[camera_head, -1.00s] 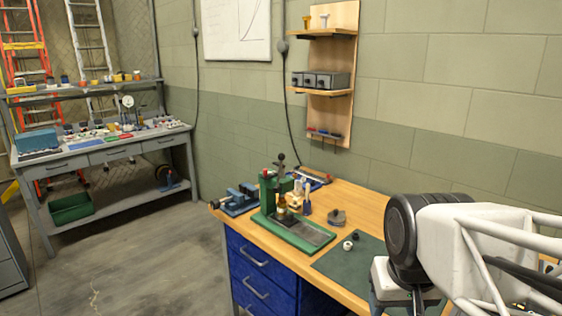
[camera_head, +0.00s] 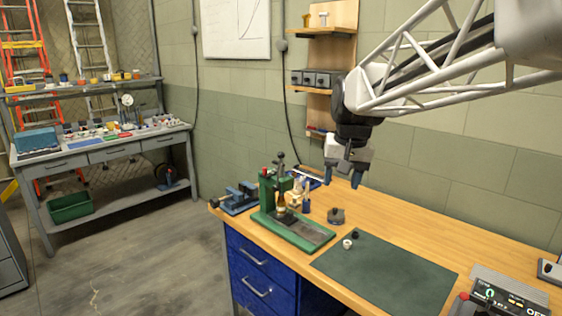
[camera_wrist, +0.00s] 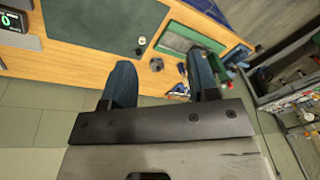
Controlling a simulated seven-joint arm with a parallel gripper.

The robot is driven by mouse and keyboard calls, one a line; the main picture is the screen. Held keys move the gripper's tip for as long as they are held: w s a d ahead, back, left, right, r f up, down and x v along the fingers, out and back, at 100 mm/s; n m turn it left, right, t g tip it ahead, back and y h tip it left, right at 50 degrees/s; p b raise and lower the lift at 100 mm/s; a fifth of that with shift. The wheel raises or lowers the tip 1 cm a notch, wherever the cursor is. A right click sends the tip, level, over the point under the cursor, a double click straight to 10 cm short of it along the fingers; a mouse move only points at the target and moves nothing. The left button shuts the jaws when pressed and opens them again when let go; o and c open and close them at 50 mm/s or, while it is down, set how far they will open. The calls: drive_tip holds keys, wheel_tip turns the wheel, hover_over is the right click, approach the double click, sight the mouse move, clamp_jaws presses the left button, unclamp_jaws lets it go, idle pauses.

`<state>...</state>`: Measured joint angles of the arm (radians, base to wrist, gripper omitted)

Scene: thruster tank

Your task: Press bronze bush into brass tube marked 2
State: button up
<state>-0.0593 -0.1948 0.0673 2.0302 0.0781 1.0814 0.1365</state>
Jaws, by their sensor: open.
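A green press (camera_head: 268,190) stands at the left end of the wooden bench. A small upright brass-coloured piece (camera_head: 281,206) stands under its ram; I cannot read a mark on it or tell whether it is the tube, the bush or both. I cannot make out a separate bronze bush.
A small white part (camera_head: 347,244) and a black part (camera_head: 355,235) lie by the green mat's (camera_head: 390,278) far left corner. A grey block (camera_head: 336,215) sits behind them. A blue vise (camera_head: 238,198) is left of the press. A wall shelf (camera_head: 322,90) is behind my gripper. The right bench is mostly clear.

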drive_tip(key=w+a+r, duration=0.1)
drive_tip(key=w+a, duration=0.2)
drive_tip(key=w, duration=0.6)
drive_tip(key=w+a, duration=0.2)
drive_tip(key=w, duration=0.7)
drive_tip(key=m+g+y, duration=0.1)
hover_over(281, 154)
drive_tip(key=d, duration=0.1)
drive_tip(key=f, duration=0.1)
drive_tip(key=w+f, duration=0.1)
drive_tip(key=f, duration=0.1)
drive_tip(key=shift+f, duration=0.1)
drive_tip(key=shift+f, duration=0.15)
drive_tip(key=shift+a+f, duration=0.2)
drive_tip(key=shift+f, duration=1.05)
drive_tip(key=shift+a+f, duration=0.25)
drive_tip(key=shift+f, duration=0.95)
drive_tip(key=shift+a+f, duration=0.2)
drive_tip(key=shift+f, duration=1.05)
clamp_jaws()
